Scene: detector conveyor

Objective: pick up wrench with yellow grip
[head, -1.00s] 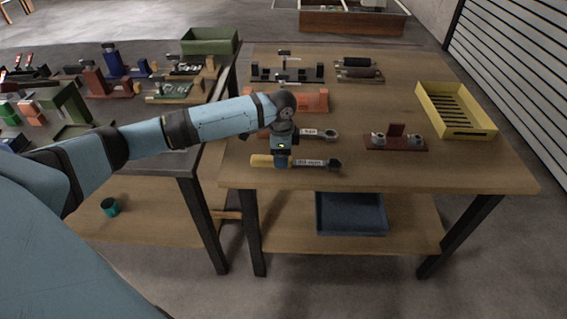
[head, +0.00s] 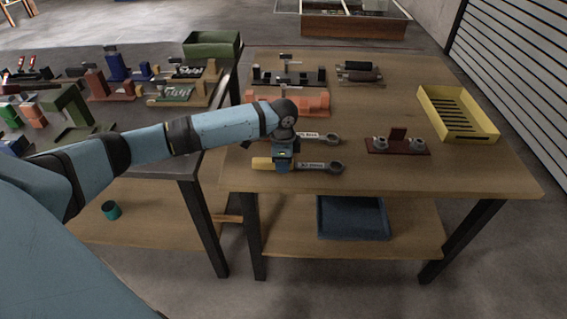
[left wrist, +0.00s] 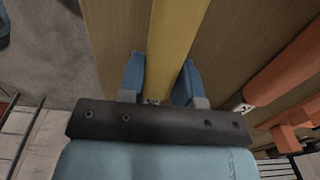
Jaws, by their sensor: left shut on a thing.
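The wrench with the yellow grip (head: 262,163) lies along the front edge of the wooden table, with its labelled shaft and ring end (head: 334,168) pointing right. My left gripper (head: 282,166) comes down over it from above and is shut on the grip. In the left wrist view the yellow grip (left wrist: 170,45) runs between the two blue fingers (left wrist: 162,85). I cannot tell whether the wrench is clear of the table. A second wrench (head: 318,138) lies just behind it, its grip mostly hidden by my gripper. My right gripper is not in view.
An orange fixture (head: 310,103) and a black fixture (head: 288,75) stand behind the wrenches. A red-brown stand (head: 398,146) is to the right, with a yellow slotted tray (head: 470,134) beyond it. A blue bin (head: 353,217) sits on the lower shelf. The table's front right is clear.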

